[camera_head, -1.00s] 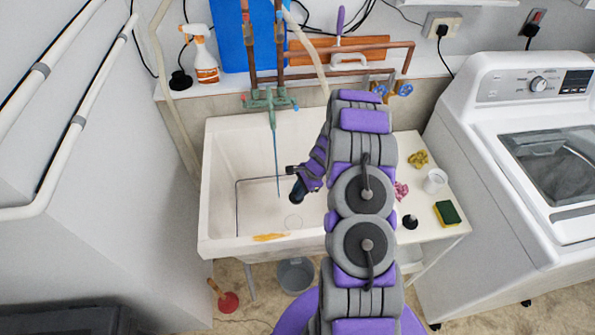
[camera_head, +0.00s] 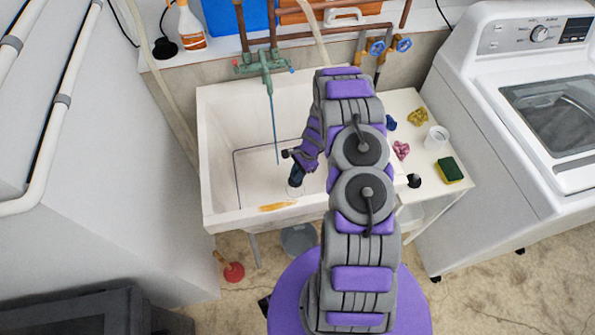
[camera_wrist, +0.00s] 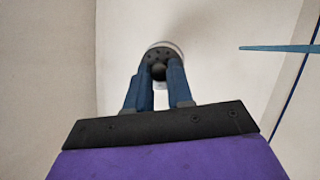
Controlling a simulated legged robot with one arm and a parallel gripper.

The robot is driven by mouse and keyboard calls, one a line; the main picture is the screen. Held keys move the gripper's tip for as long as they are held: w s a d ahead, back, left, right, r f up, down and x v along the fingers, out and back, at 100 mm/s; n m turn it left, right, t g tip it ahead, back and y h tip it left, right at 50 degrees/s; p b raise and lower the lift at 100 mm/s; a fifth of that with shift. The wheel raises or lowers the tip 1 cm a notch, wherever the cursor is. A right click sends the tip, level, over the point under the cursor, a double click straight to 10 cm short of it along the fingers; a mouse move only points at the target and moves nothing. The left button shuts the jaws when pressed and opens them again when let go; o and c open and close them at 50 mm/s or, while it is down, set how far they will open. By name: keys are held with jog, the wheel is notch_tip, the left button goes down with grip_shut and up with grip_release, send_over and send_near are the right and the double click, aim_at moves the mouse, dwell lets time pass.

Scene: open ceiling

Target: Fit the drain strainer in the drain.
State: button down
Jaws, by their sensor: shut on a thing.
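My gripper (camera_head: 297,177) is inside the white sink (camera_head: 215,165), low over its floor near the front. In the wrist view its two blue fingers (camera_wrist: 160,72) are shut on the drain strainer (camera_wrist: 157,58), a dark round piece with small holes. The pale ring of the drain (camera_wrist: 174,45) shows around the strainer's far edge. The drain also shows in the head view (camera_head: 294,191), right at the fingertips. The fingers hide the strainer's near part. I cannot tell whether the strainer is seated in the drain or just above it.
A thin blue-green rod (camera_head: 275,130) hangs from the green faucet (camera_head: 264,64) into the sink, left of my gripper.

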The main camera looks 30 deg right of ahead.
notch_tip(320, 180, down, 3)
jog(key=shift+r+b, duration=0.2)
jog(key=shift+b, duration=0.25)
notch_tip(320, 180, down, 2)
jog(key=shift+d, duration=0.1)
jog(key=shift+f, duration=0.6)
jog(key=shift+f, duration=0.7)
dwell(0.7)
jog(key=c, duration=0.9)
grip_release()
jog(key=p+v, duration=0.3)
jog(key=v, duration=1.4)
jog(key=shift+r, duration=0.2)
